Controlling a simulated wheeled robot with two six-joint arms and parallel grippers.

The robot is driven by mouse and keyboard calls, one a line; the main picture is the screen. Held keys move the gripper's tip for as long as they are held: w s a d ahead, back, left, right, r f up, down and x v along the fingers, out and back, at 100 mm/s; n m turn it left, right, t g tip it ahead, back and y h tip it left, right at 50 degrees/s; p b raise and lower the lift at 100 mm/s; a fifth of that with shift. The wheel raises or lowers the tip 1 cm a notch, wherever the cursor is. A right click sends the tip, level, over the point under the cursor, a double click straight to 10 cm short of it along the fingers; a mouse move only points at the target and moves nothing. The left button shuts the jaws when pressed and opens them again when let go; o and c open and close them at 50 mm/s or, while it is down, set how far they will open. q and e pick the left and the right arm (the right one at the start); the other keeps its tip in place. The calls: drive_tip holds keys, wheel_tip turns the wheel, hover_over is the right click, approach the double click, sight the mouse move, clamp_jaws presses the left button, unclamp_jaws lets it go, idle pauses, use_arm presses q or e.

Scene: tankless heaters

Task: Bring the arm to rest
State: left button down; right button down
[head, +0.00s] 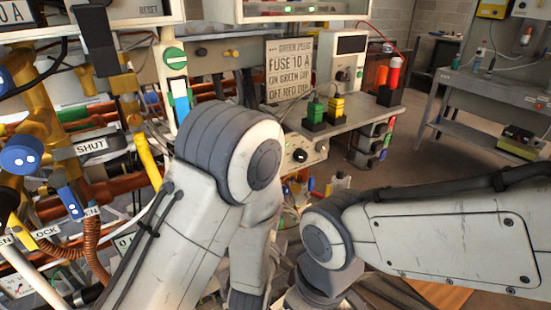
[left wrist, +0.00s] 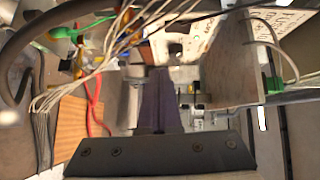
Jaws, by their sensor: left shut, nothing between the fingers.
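My left arm (head: 190,220) comes in from the lower left in the head view and bends at a large dark-ringed joint. Its gripper is hidden there behind the arm. In the left wrist view my left gripper (left wrist: 159,78) shows as two dark fingers pressed together, with nothing between them. My right arm (head: 450,240) comes in from the right, its joint close beside the lower left arm. My right gripper is not seen.
A panel with yellow pipes (head: 40,105) and a SHUT label (head: 91,146) stands at left. A bench (head: 375,115) holds a FUSE 10 A sign (head: 290,70) and green and yellow plugs. Loose wires (left wrist: 115,40) hang near the left gripper. Open floor (head: 425,150) lies right.

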use_arm(q)
drive_tip(key=a+f+n+g+y, duration=0.2)
drive_tip(key=a+f+n+g, duration=0.2)
drive_tip(key=a+n+g, duration=0.45)
drive_tip(key=s+a+n+g+y, duration=0.2)
drive_tip(key=s+a+n+g, duration=0.4)
drive_tip(key=s+a+n, duration=0.6)
drive_tip(key=s+d+r+m+g+h, duration=0.1)
drive_tip(key=s+d+r+m, duration=0.3)
drive_tip(key=s+d, duration=0.35)
drive_tip(key=s+d+r+m+g, duration=0.2)
drive_tip(key=s+d+r+m, duration=0.15)
drive_tip(key=s+d, duration=0.4)
wheel_tip(320, 180, up, 17)
drive_tip(key=p, duration=1.8)
drive_tip(key=shift+s+a, duration=0.15)
drive_tip(key=shift+s, duration=0.05)
